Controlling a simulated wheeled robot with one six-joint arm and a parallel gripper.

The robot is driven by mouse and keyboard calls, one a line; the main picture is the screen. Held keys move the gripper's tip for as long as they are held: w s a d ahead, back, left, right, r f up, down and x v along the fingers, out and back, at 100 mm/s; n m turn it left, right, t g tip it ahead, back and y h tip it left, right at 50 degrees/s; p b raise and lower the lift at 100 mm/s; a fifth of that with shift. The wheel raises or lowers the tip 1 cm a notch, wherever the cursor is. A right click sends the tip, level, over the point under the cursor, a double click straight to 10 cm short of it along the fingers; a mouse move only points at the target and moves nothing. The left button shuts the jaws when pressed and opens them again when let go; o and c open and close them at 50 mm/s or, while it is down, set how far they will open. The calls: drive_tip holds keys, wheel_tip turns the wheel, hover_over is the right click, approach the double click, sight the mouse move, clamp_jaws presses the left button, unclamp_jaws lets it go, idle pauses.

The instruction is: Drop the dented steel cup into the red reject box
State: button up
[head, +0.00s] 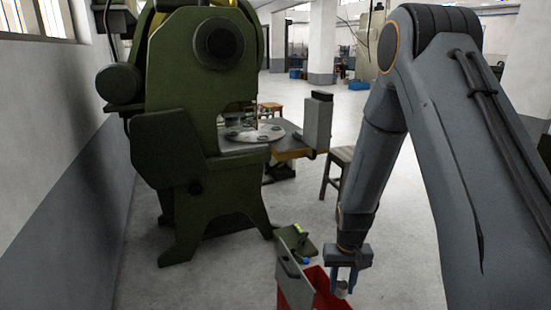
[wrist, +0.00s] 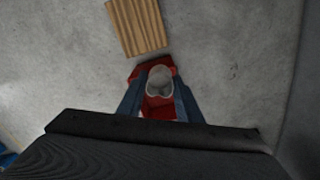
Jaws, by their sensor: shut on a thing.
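The steel cup (wrist: 160,82) is pale and sits between the two fingers of my gripper (wrist: 159,98) in the wrist view. Its dent cannot be made out. In the head view my gripper (head: 345,281) points down at the lower right of centre, with a small part of the cup (head: 342,287) showing between the fingers. The red reject box (head: 296,290) stands on the floor below and around the gripper's place in the picture. In the wrist view the red box (wrist: 158,112) lies behind and below the cup. The cup's height above the box cannot be told.
A large green press (head: 190,110) stands at the left with a table (head: 290,150) beside it. A wooden slatted board (wrist: 138,27) lies near the box.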

drive_tip(key=w+f+m+b, duration=0.1)
drive_tip(key=w+f+b, duration=1)
drive_tip(key=f, duration=0.5)
drive_tip(key=w+f+m+b, duration=0.1)
drive_tip(key=w+f+b, duration=1.1)
drive_tip(key=w+f, duration=0.2)
wheel_tip(320, 180, down, 2)
drive_tip(key=shift+a+f+b, duration=0.25)
drive_tip(key=shift+a+b, duration=0.05)
drive_tip(key=shift+w, duration=0.1)
drive_tip(key=o, duration=1.1)
drive_tip(key=shift+r, duration=0.1)
drive_tip(key=shift+r+p, duration=1)
drive_tip(key=shift+r, duration=2.85)
drive_tip(key=shift+r, duration=0.1)
